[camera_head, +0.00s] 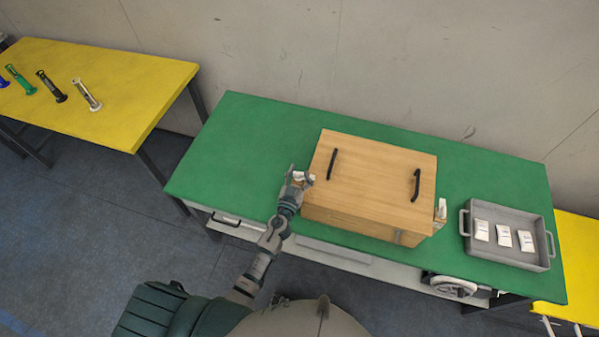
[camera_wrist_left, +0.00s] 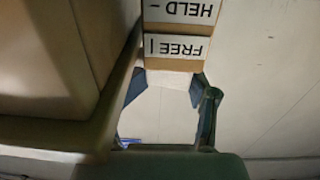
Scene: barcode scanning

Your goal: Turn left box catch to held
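The wooden box (camera_head: 372,180) stands on the green table with two black handles on its lid. My left gripper (camera_head: 298,178) is at the box's left side, where the left catch is mostly hidden by it in the head view. In the left wrist view, the gripper (camera_wrist_left: 168,92) has its two dark blue fingertips apart, one on each side of a whitish block (camera_wrist_left: 168,79), which seems to be the catch. I cannot tell whether they touch it. The FREE label (camera_wrist_left: 178,47) and HELD label (camera_wrist_left: 182,10) show upside down beyond the block. My right gripper is not in view.
A grey tray (camera_head: 463,222) with white packets stands right of the box on the green table (camera_head: 230,150). A small whitish part (camera_head: 441,210) is at the box's right side. A yellow table (camera_head: 130,75) with several hand tools stands at the left. The green table's left part is clear.

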